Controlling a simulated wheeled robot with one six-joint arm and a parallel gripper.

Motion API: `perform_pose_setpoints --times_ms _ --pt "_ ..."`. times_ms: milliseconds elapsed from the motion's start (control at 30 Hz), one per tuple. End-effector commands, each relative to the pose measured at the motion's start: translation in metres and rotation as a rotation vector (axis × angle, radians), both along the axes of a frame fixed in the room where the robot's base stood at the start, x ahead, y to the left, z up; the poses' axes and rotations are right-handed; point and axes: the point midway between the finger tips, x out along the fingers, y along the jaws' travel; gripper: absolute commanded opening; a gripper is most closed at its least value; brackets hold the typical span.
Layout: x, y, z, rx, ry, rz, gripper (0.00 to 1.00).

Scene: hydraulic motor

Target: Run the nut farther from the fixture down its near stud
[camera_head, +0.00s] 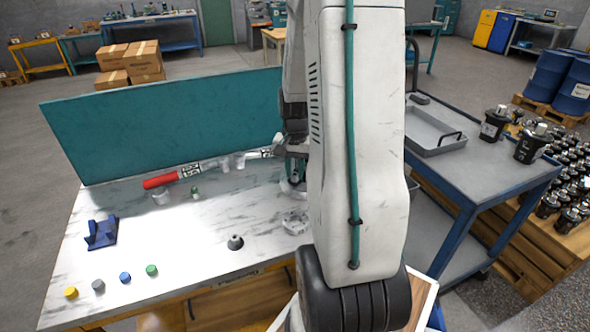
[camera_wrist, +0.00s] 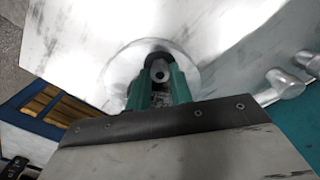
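My gripper (camera_head: 295,168) is low over the bench in the head view, partly hidden by my arm. In the wrist view its green fingers (camera_wrist: 160,82) stand on both sides of a small grey part with a dark hole (camera_wrist: 160,70), which may be a nut on a stud. I cannot tell whether they press on it. A pale round part (camera_wrist: 120,76) lies beneath. A blue bracket (camera_head: 101,233), possibly the fixture, stands at the bench's left. A pale round part with holes (camera_head: 295,224) lies near my arm. No stud shows clearly in the head view.
A red-handled wrench (camera_head: 162,180) lies before the teal panel (camera_head: 160,125). A dark grey knob-like part (camera_head: 235,242) and yellow (camera_head: 71,292), grey (camera_head: 98,285), blue (camera_head: 125,277) and green (camera_head: 151,270) caps lie in front. A cart (camera_head: 485,165) stands right.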

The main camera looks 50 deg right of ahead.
Motion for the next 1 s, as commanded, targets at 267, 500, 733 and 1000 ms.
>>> perform_pose_setpoints --times_ms 267,500,733,1000 --pt "0.0 0.0 -0.0003 0.0 0.0 -0.13 0.0" --pt "0.0 0.0001 -0.001 0.0 0.0 -0.449 0.0" --pt "0.0 0.0 -0.001 0.0 0.0 -0.565 0.0" --pt "0.0 0.0 -0.0009 0.0 0.0 -0.597 0.27"
